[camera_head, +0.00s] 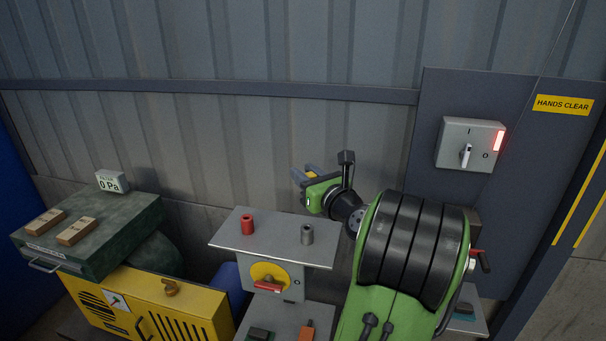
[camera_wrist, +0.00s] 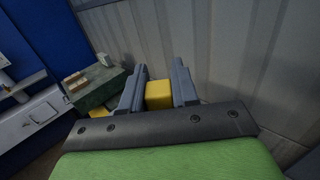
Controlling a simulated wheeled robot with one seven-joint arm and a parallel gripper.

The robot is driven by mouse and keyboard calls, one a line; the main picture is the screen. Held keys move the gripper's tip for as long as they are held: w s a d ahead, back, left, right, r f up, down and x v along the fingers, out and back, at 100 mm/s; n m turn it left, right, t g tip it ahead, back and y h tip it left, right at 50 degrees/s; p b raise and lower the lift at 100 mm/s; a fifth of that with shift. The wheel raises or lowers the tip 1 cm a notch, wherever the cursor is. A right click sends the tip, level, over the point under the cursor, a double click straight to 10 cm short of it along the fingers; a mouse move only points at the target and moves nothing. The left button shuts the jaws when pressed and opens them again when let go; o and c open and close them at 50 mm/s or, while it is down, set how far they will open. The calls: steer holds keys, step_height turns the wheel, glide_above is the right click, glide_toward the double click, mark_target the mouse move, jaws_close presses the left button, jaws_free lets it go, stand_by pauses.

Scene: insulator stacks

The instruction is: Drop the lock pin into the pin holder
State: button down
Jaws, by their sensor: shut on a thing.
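My gripper (camera_head: 306,173) is raised in front of the wall, above and behind the grey shelf. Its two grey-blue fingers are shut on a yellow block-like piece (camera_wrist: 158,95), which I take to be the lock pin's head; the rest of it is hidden. On the shelf (camera_head: 272,243) stand a red upright cylinder (camera_head: 247,225) at left and a grey upright cylinder (camera_head: 307,235) at right, each with a dark top opening. I cannot tell which is the pin holder. The held piece is apart from both.
A yellow round plate with a red handle (camera_head: 268,285) is below the shelf. A green box (camera_head: 95,240) with two wooden blocks and a 0 Pa gauge (camera_head: 112,181) stands left, above a yellow machine (camera_head: 150,305). A switch box (camera_head: 470,144) hangs at right.

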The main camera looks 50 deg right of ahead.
steer(key=f+b, duration=0.1)
steer(key=f, duration=0.1)
steer(key=f+b, duration=0.2)
steer(key=f, duration=0.1)
steer(key=shift+w+a+f+b, duration=0.15)
steer(key=shift+a+f+b, duration=0.15)
steer(key=shift+a+f, duration=0.05)
stand_by(0.3)
steer(key=shift+r+p, duration=0.1)
steer(key=shift+p, duration=0.7)
stand_by(1.2)
steer(key=shift+f+b, duration=1.95)
steer(key=shift+f, duration=0.6)
steer(key=c, duration=0.8)
jaws_free()
